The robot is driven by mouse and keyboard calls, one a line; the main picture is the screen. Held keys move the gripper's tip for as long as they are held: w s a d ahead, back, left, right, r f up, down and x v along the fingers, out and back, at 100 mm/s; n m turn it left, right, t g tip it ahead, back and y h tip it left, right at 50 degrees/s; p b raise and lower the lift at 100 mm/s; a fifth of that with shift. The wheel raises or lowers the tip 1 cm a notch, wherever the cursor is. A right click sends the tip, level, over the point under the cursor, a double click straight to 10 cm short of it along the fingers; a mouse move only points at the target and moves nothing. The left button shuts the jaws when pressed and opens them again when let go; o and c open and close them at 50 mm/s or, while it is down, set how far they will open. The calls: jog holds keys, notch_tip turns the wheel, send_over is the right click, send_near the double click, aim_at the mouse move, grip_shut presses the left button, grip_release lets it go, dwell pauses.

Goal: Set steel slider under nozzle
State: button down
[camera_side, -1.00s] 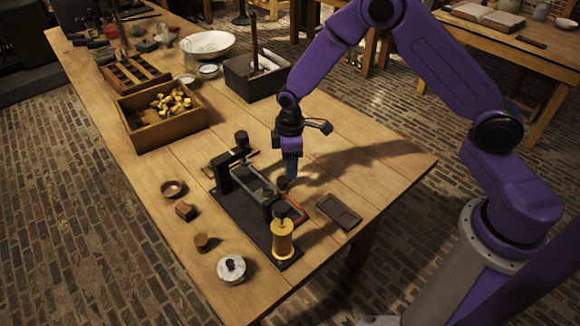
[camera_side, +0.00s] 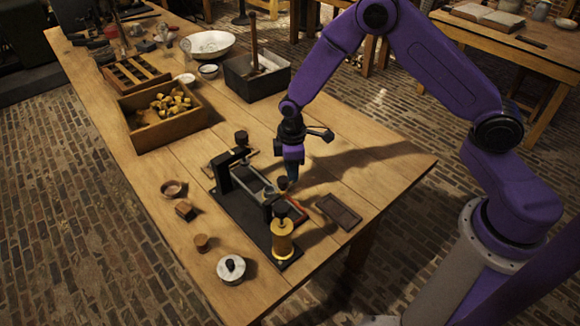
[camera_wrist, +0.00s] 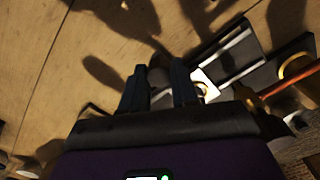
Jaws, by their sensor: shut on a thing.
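A dark fixture stands on a black base (camera_side: 235,205) on the bench, with pale steel rails (camera_side: 250,181) between its uprights. My gripper (camera_side: 292,180) is low at the fixture's right side, pointing down. In the wrist view my gripper (camera_wrist: 159,88) has its two fingers closed about a dark round knob (camera_wrist: 158,70), which seems to belong to the steel slider. A bright metal patch (camera_wrist: 206,82) shows beside the right finger. A brass cylinder (camera_side: 282,245) with a dark top stands at the base's front end. I cannot make out the nozzle for certain.
A dark shallow tray (camera_side: 338,212) lies right of the fixture. A crate of brass pieces (camera_side: 165,125) stands behind. Bare bench lies to the right.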

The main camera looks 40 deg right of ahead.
jog(key=shift+s, duration=3)
jog(key=c, duration=0.8)
grip_release()
jog(key=shift+s, duration=0.1)
jog(key=shift+c, duration=0.2)
jog(key=shift+r, duration=0.1)
jog(key=shift+w+r, duration=0.2)
jog(key=shift+r, duration=0.05)
notch_tip(320, 180, up, 17)
